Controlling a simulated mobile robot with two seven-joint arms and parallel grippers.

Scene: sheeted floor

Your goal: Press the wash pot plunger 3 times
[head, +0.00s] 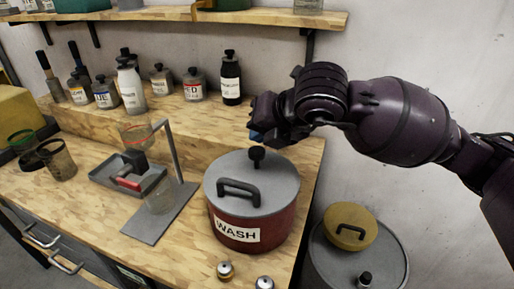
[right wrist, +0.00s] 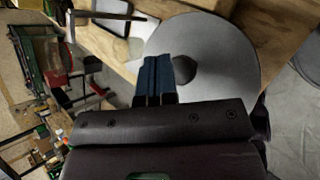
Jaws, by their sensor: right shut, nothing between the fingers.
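The wash pot (head: 246,228) is a dark red pot labelled WASH, with a grey lid, standing on the wooden bench. A bar handle (head: 239,188) sits on the front of the lid. The black plunger knob (head: 257,153) stands up at the back of the lid. My right gripper (head: 256,136) is shut and empty, just above the plunger knob. In the right wrist view its blue fingertips (right wrist: 155,78) lie beside the dark knob (right wrist: 184,69), over the grey lid (right wrist: 222,75). I cannot tell whether they touch it. My left gripper is not in view.
Labelled bottles (head: 130,85) stand on the raised back ledge. A grey tray (head: 128,175) and a metal stand (head: 165,205) are left of the pot. Two small capped jars sit at the bench's front edge. A grey drum (head: 385,262) with a yellow lid piece (head: 350,226) stands at right.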

